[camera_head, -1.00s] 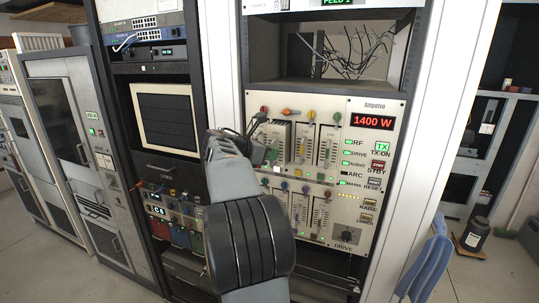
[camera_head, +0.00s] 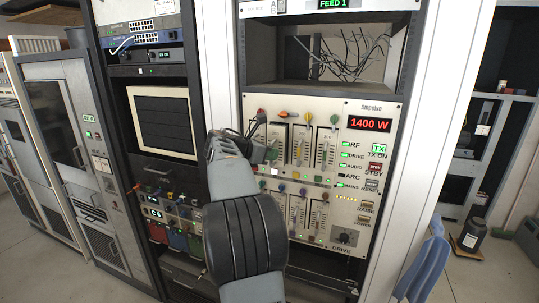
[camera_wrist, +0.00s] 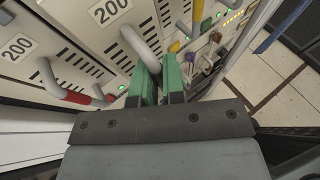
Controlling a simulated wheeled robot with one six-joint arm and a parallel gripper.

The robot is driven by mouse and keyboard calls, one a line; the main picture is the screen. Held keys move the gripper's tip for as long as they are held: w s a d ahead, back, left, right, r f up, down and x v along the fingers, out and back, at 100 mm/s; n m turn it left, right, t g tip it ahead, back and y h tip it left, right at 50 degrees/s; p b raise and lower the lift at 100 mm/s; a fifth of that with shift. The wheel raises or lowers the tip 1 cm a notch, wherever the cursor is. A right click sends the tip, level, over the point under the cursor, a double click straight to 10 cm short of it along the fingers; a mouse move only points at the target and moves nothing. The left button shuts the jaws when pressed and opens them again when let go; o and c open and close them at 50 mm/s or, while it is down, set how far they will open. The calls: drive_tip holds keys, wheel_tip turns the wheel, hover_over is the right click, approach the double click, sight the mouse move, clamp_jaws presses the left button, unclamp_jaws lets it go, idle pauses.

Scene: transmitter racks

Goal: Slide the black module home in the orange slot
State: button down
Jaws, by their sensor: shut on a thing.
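My gripper (camera_wrist: 162,78) has its green fingers closed around the end of a curved grey handle (camera_wrist: 138,44) on a light panel marked 200. The fingers cover that end, so I cannot see a black marking on it. In the head view the gripper is mostly hidden by my wrist, at the left side of the module bay.
A handle with a red end (camera_wrist: 77,97) is left of my fingers in the wrist view. Several coloured levers are close by on the right. The 1400 W display (camera_head: 370,125) and buttons are right of the modules. An open bay with loose wires (camera_head: 350,55) is above.

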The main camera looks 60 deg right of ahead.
sight(274, 162)
drive_tip(key=shift+w+d+r, duration=0.1)
drive_tip(key=shift+w+d, duration=0.15)
drive_tip(key=shift+d, duration=0.65)
drive_tip(key=shift+w+d+r, duration=0.1)
drive_tip(key=shift+w+d, duration=0.1)
drive_tip(key=shift+d, duration=0.65)
drive_tip(key=c, duration=1.1)
unclamp_jaws()
drive_tip(key=shift+f, duration=0.35)
drive_tip(key=b+v, duration=0.2)
drive_tip(key=v, duration=1.2)
